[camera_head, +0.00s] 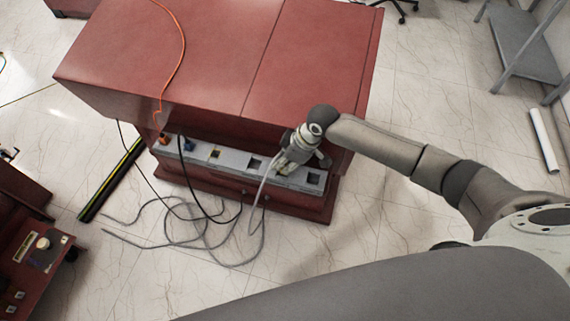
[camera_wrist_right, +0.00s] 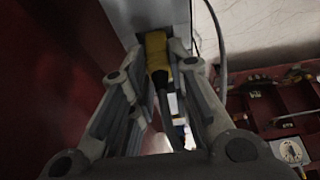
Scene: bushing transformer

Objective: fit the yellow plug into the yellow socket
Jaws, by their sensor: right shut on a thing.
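The yellow plug (camera_wrist_right: 157,52) is between the fingers of my right gripper (camera_wrist_right: 162,68) in the right wrist view, with a dark rear part and cable running back from it. The gripper is shut on it. The plug's far end meets the grey socket panel (camera_wrist_right: 150,14), and I cannot tell how deep it sits. In the head view my right gripper (camera_head: 286,166) is at the right part of the grey socket strip (camera_head: 232,162). My left gripper is not in view.
The strip lies along the front of a red cabinet (camera_head: 222,50), whose top overhangs it. An orange plug (camera_head: 163,139) sits at the strip's left end. Dark square openings (camera_head: 313,179) flank the gripper. Loose grey and black cables (camera_head: 205,222) lie on the floor in front.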

